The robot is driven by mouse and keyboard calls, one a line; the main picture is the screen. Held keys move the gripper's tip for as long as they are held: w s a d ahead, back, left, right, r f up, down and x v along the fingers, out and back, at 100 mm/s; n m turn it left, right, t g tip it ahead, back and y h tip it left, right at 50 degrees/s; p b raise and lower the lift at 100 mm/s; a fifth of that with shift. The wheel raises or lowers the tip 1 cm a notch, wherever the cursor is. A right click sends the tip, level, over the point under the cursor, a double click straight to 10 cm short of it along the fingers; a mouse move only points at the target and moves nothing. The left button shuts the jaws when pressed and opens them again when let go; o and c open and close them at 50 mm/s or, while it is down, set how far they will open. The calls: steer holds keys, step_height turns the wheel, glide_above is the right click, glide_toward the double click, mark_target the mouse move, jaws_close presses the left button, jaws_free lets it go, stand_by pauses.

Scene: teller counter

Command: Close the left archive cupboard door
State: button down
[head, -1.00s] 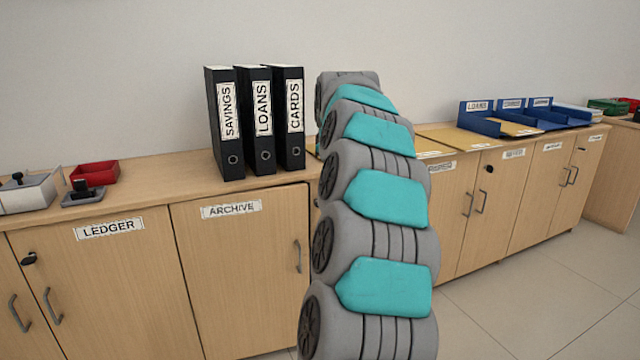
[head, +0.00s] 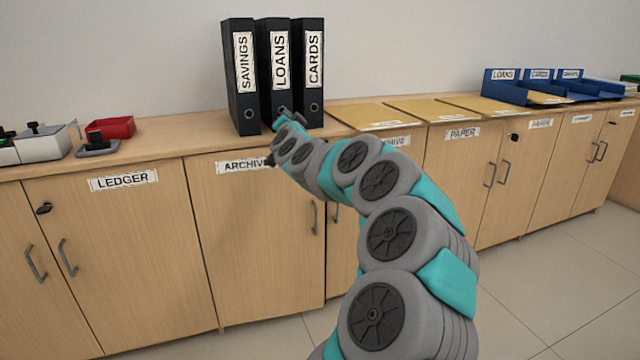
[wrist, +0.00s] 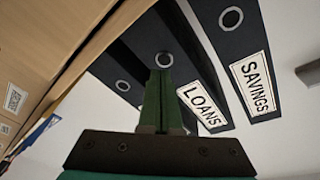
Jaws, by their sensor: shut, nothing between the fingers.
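The left archive cupboard door (head: 255,245) is the wooden door under the ARCHIVE label, right of the LEDGER door. It looks flush or nearly flush with the cupboard front; a dark line runs down its right edge, and I cannot tell whether a small gap is there. Its grey handle (head: 314,217) is near the right edge. My gripper (head: 284,113) is above the door's top, at the counter's front edge before the binders. In the wrist view its green fingers (wrist: 163,75) are together and empty. My arm hides much of the right archive door.
Black binders (head: 243,80) stand upright on the counter (head: 180,140), close to my gripper. Folders (head: 440,108) and blue trays (head: 505,90) lie to the right. A red tray (head: 110,128) is at left. The tiled floor (head: 540,290) at right is clear.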

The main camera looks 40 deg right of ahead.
steer(key=s+a+f+m+g+h+b, duration=0.2)
steer(key=s+f+m+g+h, duration=0.25)
steer(key=s+f+m, duration=0.35)
steer(key=s+a+f+m+g+h+b, duration=0.25)
steer(key=s+f+m+g, duration=0.3)
steer(key=f+m, duration=0.35)
steer(key=w+d, duration=0.7)
steer(key=d, duration=0.3)
steer(key=shift+w+d+b, duration=0.15)
steer(key=shift+d+b, duration=0.2)
steer(key=shift+f, duration=0.1)
steer(key=w, duration=0.1)
steer(key=w+d+p, duration=0.1)
steer(key=w, duration=0.1)
steer(key=w+p, duration=0.1)
steer(key=shift+w+d+r, duration=0.15)
steer(key=shift+d+r, duration=0.05)
steer(key=shift+d, duration=0.2)
